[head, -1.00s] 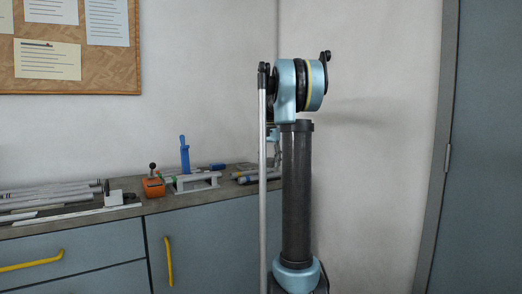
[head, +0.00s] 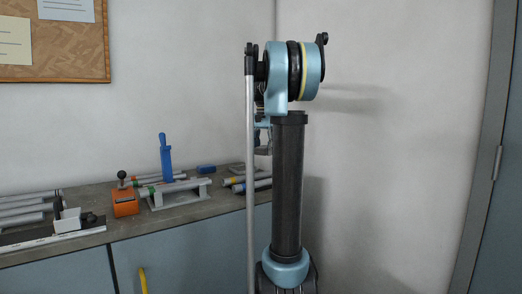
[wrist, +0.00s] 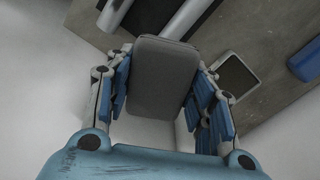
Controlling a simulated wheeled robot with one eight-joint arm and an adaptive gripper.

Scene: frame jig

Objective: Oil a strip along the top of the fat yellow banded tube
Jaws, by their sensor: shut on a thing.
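In the wrist view my gripper (wrist: 163,95) is shut on a dark grey block (wrist: 160,72), with a finger on each side. In the head view the gripper is small and partly hidden behind my arm, above the bench's right end. A tube with a yellow band (head: 235,181) lies in the small pile at the bench's right end, partly behind my arm. Another tube with a yellow-orange band (head: 179,178) lies behind the grey holder. I cannot tell which is the fat one. The gripper is apart from both.
A grey holder (head: 160,202) carries a green-banded tube, with an upright blue tool (head: 166,158) by it. An orange box (head: 126,203) with a black knob, a white box (head: 67,221) and several tubes (head: 22,205) lie left. A blue block (head: 206,169) lies near the wall.

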